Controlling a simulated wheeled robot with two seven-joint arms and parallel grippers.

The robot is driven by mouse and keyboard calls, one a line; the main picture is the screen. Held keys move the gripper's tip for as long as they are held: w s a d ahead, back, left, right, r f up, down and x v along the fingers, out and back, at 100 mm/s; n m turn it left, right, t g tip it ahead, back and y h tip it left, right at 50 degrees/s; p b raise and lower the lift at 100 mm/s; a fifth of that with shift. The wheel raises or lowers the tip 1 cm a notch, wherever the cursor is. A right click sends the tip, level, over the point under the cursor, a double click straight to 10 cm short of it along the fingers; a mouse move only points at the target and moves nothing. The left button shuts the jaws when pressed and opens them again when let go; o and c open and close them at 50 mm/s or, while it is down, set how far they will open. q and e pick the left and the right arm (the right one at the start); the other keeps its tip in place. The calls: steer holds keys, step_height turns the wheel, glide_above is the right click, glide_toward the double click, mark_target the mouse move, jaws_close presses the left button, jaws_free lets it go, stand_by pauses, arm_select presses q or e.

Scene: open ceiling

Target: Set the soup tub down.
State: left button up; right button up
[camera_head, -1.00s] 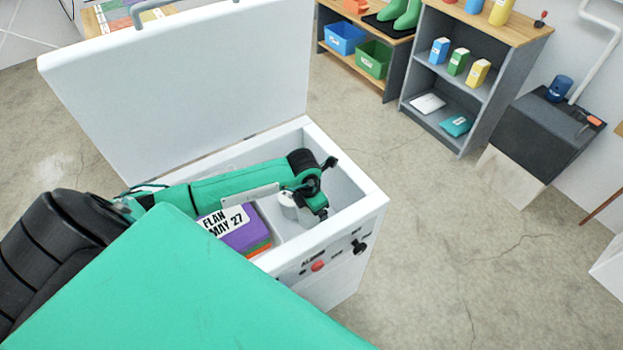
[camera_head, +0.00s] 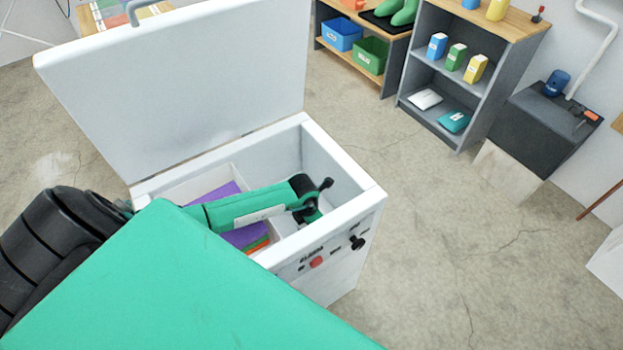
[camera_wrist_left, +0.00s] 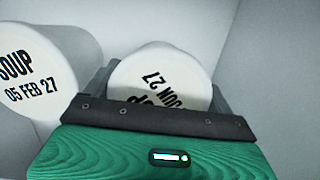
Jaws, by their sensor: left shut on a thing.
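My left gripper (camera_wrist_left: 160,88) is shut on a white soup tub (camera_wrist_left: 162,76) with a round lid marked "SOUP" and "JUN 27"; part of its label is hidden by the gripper. A second white tub (camera_wrist_left: 40,75), marked "SOUP 05 FEB 27", is at the left in the wrist view, beside the held one. In the head view my left gripper (camera_head: 308,216) reaches down inside the open white chest freezer (camera_head: 345,180). The held tub is hidden there by the arm and wall. I cannot tell whether it touches the floor. My right gripper is not in view.
Purple boxes (camera_head: 222,192) lie in the freezer's left part, behind and in front of my arm. The freezer lid (camera_head: 175,85) stands open at the back. A grey shelf (camera_head: 455,100) stands beyond at the right. The freezer's right end looks free.

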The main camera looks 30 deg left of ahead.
arm_select(q)
steer(key=shift+f, duration=0.1)
steer(key=o, duration=1.1)
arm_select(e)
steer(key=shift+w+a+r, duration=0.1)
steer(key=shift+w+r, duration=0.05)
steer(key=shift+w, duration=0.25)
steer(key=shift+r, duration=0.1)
arm_select(q)
steer(key=shift+r, duration=0.55)
steer(key=r, duration=0.3)
steer(key=s+r, duration=0.1)
steer(key=r, duration=0.6)
steer(key=shift+s+a+r, duration=0.15)
steer(key=shift+s+a, duration=0.15)
steer(key=shift+r, duration=0.4)
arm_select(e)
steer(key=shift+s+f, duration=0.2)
